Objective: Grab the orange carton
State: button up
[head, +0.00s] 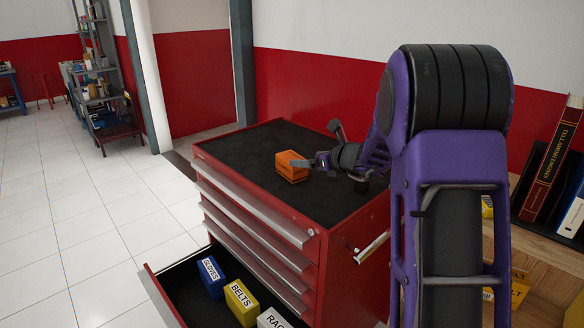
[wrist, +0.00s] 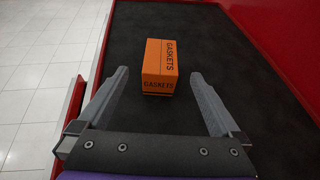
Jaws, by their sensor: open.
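The orange carton (head: 291,166), labelled GASKETS, sits on the black top of a red tool chest (head: 216,158). In the wrist view the carton (wrist: 159,68) lies just beyond and partly between the fingertips, with space on both sides. My gripper (wrist: 158,78) is open and empty, low over the chest top and pointing at the carton. In the head view my gripper (head: 303,164) reaches in from the right, its near finger close beside the carton. I cannot tell there whether it touches.
An open lower drawer (head: 152,283) holds a blue GLOVES box (head: 212,277), a yellow BELTS box (head: 241,301) and a white box (head: 272,318). A red wall (head: 300,88) stands behind the chest. Books (head: 551,158) stand on a wooden shelf at right. The chest top around the carton is clear.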

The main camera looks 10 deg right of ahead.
aim_at(292, 157)
jog(key=x, duration=1)
jog(key=shift+w+r, duration=0.1)
grip_shut()
dwell(0.3)
